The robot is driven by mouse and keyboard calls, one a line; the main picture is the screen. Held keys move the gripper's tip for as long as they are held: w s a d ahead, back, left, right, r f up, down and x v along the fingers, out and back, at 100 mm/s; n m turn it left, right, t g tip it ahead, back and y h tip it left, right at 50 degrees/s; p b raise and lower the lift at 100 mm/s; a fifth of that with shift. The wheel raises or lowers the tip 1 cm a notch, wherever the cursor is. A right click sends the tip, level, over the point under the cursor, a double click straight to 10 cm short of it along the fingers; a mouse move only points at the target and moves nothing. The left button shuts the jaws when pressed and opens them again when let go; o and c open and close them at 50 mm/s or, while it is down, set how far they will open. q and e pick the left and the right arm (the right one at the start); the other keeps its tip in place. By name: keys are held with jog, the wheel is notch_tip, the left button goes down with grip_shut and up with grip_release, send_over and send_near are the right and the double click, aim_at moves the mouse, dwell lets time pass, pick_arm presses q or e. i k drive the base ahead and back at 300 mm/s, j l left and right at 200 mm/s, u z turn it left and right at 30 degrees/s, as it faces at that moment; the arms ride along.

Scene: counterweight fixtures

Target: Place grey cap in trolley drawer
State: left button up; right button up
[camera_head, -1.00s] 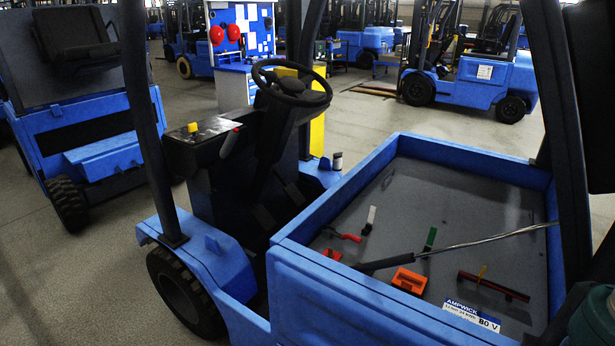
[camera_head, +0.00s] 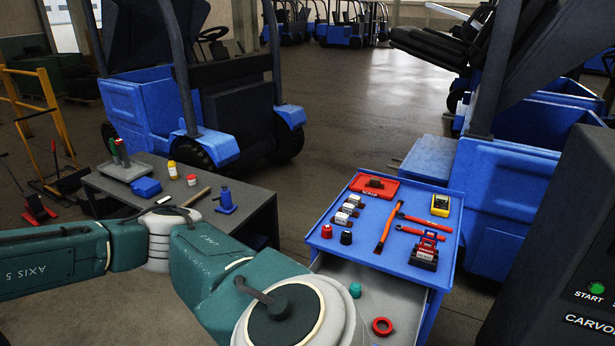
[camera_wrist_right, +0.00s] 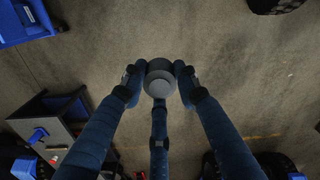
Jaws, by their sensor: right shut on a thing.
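My right gripper (camera_wrist_right: 158,84) is shut on the grey cap (camera_wrist_right: 160,70) in the right wrist view. The cap is round, with a smaller round part below its wide part, and sits between the fingertips above bare floor. The blue trolley (camera_head: 452,235) stands right of centre in the head view. Its drawer (camera_head: 397,292) is pulled open at the front and has a grey floor. A teal cap (camera_head: 355,290) and a red ring (camera_head: 382,326) lie in it. My teal arm hides the drawer's left part. My left gripper is in neither current view.
The trolley top holds a red tray (camera_head: 374,186), small jars, orange-handled tools and a yellow meter (camera_head: 440,205). A dark bench (camera_head: 250,215) with bottles stands to the left. A dark cabinet (camera_head: 560,240) with a green start button stands close on the right.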

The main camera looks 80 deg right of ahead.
aim_at(379, 309)
jog(key=l+z, duration=0.1)
jog(key=z, duration=0.35)
jog(key=i+z, duration=0.1)
jog(key=z, duration=0.3)
jog(key=i+l+z, duration=0.1)
jog(key=z, duration=0.8)
jog(key=i+z, duration=0.15)
jog(key=z, duration=0.3)
jog(key=i+z, duration=0.1)
jog(key=z, duration=0.3)
jog(key=i+l, duration=0.1)
jog(key=l, duration=0.25)
jog(key=i+l, duration=0.1)
jog(key=l, duration=0.25)
